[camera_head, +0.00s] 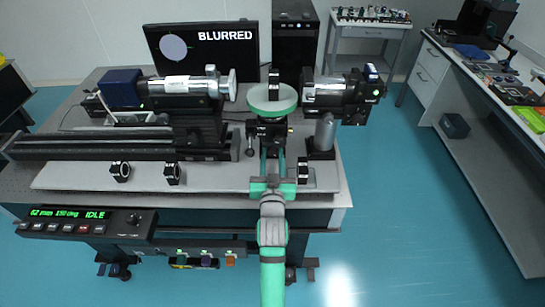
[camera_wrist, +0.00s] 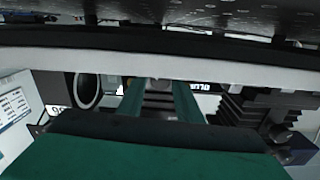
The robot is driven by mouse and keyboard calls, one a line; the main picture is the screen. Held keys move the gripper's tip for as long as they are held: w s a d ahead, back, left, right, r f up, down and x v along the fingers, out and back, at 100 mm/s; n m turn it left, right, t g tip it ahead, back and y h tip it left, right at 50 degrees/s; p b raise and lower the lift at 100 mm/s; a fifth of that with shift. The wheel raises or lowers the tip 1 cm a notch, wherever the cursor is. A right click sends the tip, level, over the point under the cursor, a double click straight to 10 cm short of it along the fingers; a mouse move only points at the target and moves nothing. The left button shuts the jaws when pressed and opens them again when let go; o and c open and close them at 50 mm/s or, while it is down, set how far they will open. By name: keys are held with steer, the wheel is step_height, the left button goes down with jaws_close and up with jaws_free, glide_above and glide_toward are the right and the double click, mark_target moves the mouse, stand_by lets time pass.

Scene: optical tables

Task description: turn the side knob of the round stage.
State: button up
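The round stage (camera_head: 270,106), a pale green disc on a black mount, stands on the table between two silver-and-black barrels. A small dark upright piece (camera_head: 274,84) stands on it. No side knob shows clearly in the wrist view.
A left barrel (camera_head: 185,86) and a right barrel (camera_head: 335,92) flank the stage closely. Small black ring mounts (camera_head: 172,173) stand at the table's front. A monitor (camera_head: 205,47) behind reads "BLURRED". A control box (camera_head: 88,223) at the front left reads "IDLE".

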steer(key=shift+o, duration=0.5)
steer(key=shift+d, duration=0.1)
steer(key=shift+s, duration=0.1)
steer(key=shift+s, duration=0.15)
steer(key=s, duration=0.9)
steer(key=shift+s, duration=0.65)
steer(key=shift+d, duration=0.1)
